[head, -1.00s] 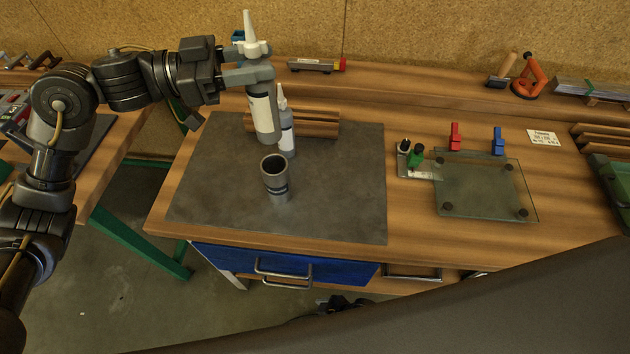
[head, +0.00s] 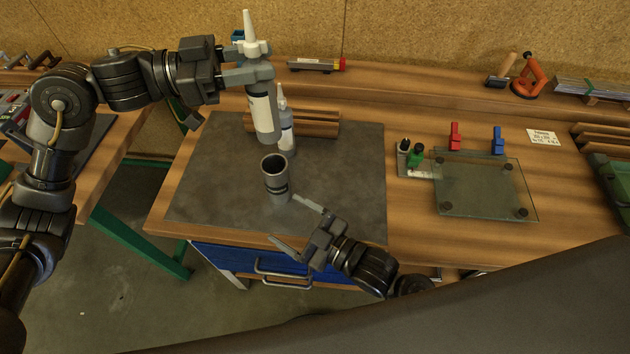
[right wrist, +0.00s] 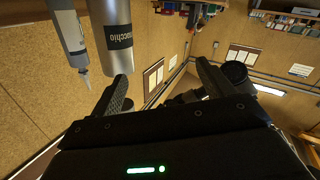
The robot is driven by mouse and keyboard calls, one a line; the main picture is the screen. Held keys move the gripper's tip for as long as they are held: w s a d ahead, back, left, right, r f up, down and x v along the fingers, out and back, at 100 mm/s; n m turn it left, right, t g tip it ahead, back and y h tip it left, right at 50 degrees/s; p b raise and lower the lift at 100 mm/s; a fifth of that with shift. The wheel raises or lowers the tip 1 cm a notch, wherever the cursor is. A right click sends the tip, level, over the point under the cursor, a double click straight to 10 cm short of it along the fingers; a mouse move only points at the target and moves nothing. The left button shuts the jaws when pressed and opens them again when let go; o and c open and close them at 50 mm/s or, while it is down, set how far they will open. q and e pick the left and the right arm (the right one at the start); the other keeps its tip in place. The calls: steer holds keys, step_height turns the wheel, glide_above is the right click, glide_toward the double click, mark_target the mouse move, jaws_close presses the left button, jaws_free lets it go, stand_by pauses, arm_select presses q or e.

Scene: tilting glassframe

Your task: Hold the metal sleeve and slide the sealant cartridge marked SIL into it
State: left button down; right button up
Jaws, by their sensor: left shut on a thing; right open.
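My left gripper (head: 246,76) is shut on a sealant cartridge (head: 263,115), grey with a pale label and white nozzle. It holds it upright, nozzle up, above the mat, behind the metal sleeve. The metal sleeve (head: 276,178) stands upright on the mat, its dark open end up. My right gripper (head: 287,220) is open and empty in front of the sleeve, one fingertip close to its base. In the right wrist view the right gripper (right wrist: 162,90) shows open jaws. No SIL marking is readable.
The grey mat (head: 340,195) is clear right of the sleeve. Brown bars (head: 318,122) lie behind the cartridges. A glass plate (head: 480,188) with dark pads lies right, with a green-capped bottle (head: 415,156) and red (head: 455,136) and blue (head: 498,140) clamps near it.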

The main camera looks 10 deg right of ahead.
step_height(320, 180, up, 3)
steer(key=w+d+t, duration=0.1)
steer(key=w+d, duration=0.1)
steer(key=m+g+y, duration=0.2)
glide_toward(264, 162)
steer(key=x, duration=0.9)
steer(key=shift+w, duration=0.1)
steer(key=c, duration=1.1)
arm_select(q)
steer(key=shift+m+g, duration=0.3)
steer(key=shift+g, duration=0.1)
steer(key=shift+a+f, duration=0.1)
steer(key=shift+f, duration=3.75)
